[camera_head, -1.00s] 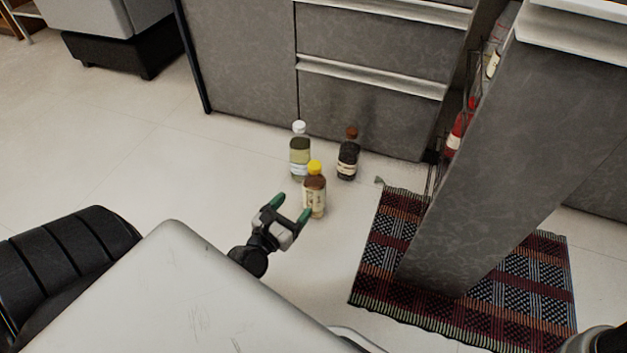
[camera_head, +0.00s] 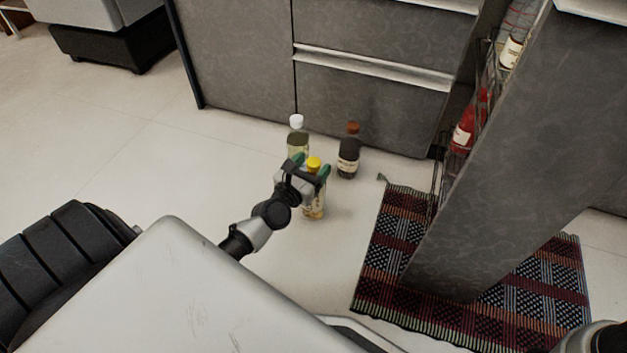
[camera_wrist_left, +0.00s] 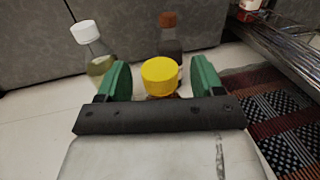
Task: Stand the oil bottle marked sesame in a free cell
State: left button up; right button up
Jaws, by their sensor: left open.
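Three bottles stand upright on the floor before the drawers: a yellow-capped one (camera_head: 314,208), a white-capped one with pale oil (camera_head: 297,145), and a brown-capped dark one (camera_head: 348,157). Their labels are too small to read, so I cannot tell which is marked sesame. My left gripper (camera_head: 311,165) is open above the yellow-capped bottle and partly hides it. In the left wrist view the yellow cap (camera_wrist_left: 160,74) shows between the green fingers, with a gap on each side. The pull-out wire rack (camera_head: 437,185) stands at right; its cells are mostly hidden. My right gripper is not in view.
The rack holds a red bottle (camera_head: 467,125) low down and a pale-labelled bottle (camera_head: 512,48) higher up. Its tall grey front panel (camera_head: 500,150) stands over a patterned rug (camera_head: 375,275). The floor left of the bottles is clear.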

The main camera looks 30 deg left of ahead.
pick_arm(q)
jog(key=shift+w, duration=0.5)
grip_shut()
jog(key=shift+r, duration=0.15)
